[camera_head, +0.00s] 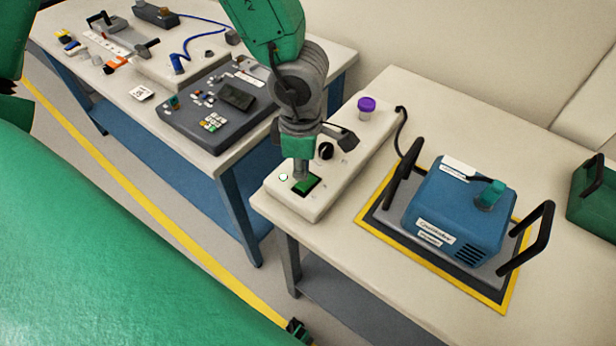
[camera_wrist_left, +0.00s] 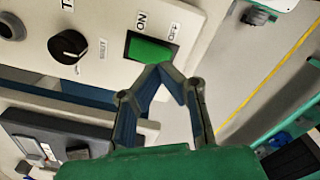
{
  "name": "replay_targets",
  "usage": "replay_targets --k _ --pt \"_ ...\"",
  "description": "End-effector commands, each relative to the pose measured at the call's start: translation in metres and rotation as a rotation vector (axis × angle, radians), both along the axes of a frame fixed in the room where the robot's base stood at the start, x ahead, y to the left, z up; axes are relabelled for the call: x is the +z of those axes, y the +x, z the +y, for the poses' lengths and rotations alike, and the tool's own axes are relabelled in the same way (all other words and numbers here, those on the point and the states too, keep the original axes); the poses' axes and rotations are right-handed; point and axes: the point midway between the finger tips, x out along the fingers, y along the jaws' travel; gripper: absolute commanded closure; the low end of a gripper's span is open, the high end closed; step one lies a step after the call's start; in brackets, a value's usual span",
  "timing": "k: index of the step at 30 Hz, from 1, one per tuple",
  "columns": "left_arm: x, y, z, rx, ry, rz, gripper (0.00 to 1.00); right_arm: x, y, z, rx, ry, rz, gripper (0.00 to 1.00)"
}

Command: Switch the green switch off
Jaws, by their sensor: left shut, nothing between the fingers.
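The green switch (camera_head: 306,187) is a rocker set in the near end of a long white panel (camera_head: 285,205) on the right-hand table. In the wrist view the green switch (camera_wrist_left: 150,50) has an ON label at one end and an OFF label at the other. My left gripper (camera_head: 301,178) points down over the switch and hides part of it. In the wrist view my left gripper (camera_wrist_left: 163,72) is shut and empty, with its tips at the switch's lower edge. I cannot tell whether they touch it.
A black knob (camera_head: 325,151) and a purple-capped piece (camera_head: 367,105) are on the same panel. A blue device (camera_head: 458,215) with black handles stands to the right. A dark control box (camera_head: 215,105) is on the left table. A gap separates the tables.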

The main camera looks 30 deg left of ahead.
Motion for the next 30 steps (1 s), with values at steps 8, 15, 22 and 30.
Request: replay_targets --k 8,15,22,30 --pt "-0.003 0.0 0.0 0.0 0.0 0.0 1.0 -0.002 0.0 0.0 0.0 0.0 0.0 0.6" --pt "-0.007 0.0 0.0 0.001 0.0 0.0 1.0 -0.004 0.0 0.0 0.0 0.0 0.0 0.6" --pt "-0.01 0.0 0.0 0.001 0.0 0.0 1.0 -0.006 0.0 0.0 0.0 0.0 0.0 0.6" --pt "-0.014 0.0 0.0 0.0 0.0 0.0 1.0 -0.009 0.0 0.0 0.0 0.0 0.0 0.6"
